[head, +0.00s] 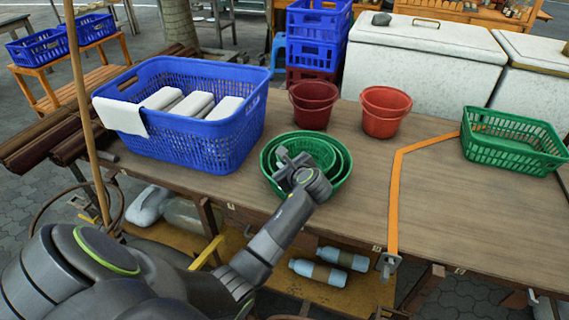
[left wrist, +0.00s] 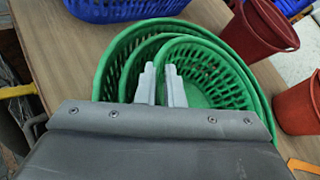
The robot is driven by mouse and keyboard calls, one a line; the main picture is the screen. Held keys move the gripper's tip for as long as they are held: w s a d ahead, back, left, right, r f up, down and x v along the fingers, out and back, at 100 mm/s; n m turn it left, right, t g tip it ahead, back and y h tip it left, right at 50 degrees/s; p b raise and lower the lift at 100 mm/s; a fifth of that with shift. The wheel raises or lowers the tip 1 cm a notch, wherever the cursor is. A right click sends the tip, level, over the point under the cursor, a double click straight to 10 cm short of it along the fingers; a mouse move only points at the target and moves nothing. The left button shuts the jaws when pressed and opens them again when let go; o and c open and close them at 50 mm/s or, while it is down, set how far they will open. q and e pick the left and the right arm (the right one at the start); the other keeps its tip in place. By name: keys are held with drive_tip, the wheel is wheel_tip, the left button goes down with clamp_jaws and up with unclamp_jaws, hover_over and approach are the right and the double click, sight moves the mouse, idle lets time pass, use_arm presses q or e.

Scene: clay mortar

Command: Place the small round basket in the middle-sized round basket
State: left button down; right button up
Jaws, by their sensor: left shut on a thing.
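Green round baskets sit nested on the wooden table, and three rims show in the left wrist view. The small round basket (left wrist: 215,78) is innermost, within the rim of the middle-sized round basket (left wrist: 135,58). A larger green round basket (left wrist: 107,62) surrounds both. In the head view the nest (head: 343,172) is at the table's front middle. My left gripper (head: 290,160) reaches over its near left side. Its fingers (left wrist: 164,84) are shut on the small basket's rim. Whether the small basket rests on the middle one's bottom cannot be told. My right gripper is not in view.
A blue crate (head: 200,145) with white cloths stands left of the nest. Two red buckets (head: 313,105) (head: 386,113) stand behind it. A green rectangular basket (head: 510,150) is at the far right. An orange strap (head: 394,200) crosses the table; the front right is clear.

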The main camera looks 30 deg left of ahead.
use_arm(q)
drive_tip(key=shift+s+f, duration=0.2)
drive_tip(key=shift+f, duration=0.2)
drive_tip(key=c, duration=1.8)
unclamp_jaws()
drive_tip(key=shift+f, duration=0.15)
drive_tip(key=shift+w+r, duration=0.1)
drive_tip(key=shift+r, duration=0.35)
drive_tip(key=p+v, duration=0.9)
drive_tip(key=v, duration=0.3)
drive_tip(key=shift+r+p, duration=0.25)
drive_tip(key=shift+p, duration=0.1)
